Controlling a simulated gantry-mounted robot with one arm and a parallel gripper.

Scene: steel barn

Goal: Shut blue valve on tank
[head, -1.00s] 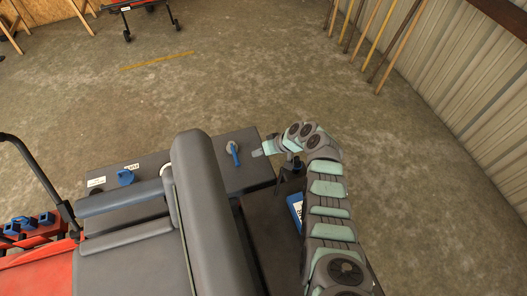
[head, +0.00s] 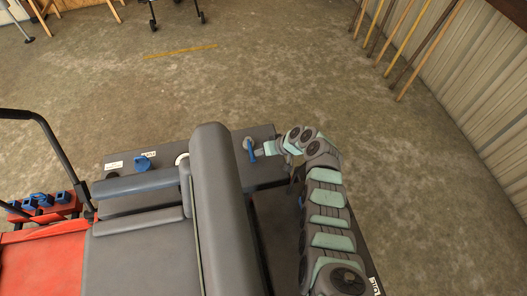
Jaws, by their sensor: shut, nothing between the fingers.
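The blue valve (head: 250,148) is a small blue lever on a round grey fitting. It sits on the dark grey top of the tank (head: 269,173), near its far edge. The lever points toward the near side of the picture. My gripper (head: 258,152) is shut and empty, with its tip right beside the lever on its right. I cannot tell whether it touches the lever.
A second blue knob (head: 142,163) is on the same dark top, farther left. A red cart (head: 45,238) with blue blocks (head: 40,200) is at left. Wooden poles (head: 428,50) lean on the right wall.

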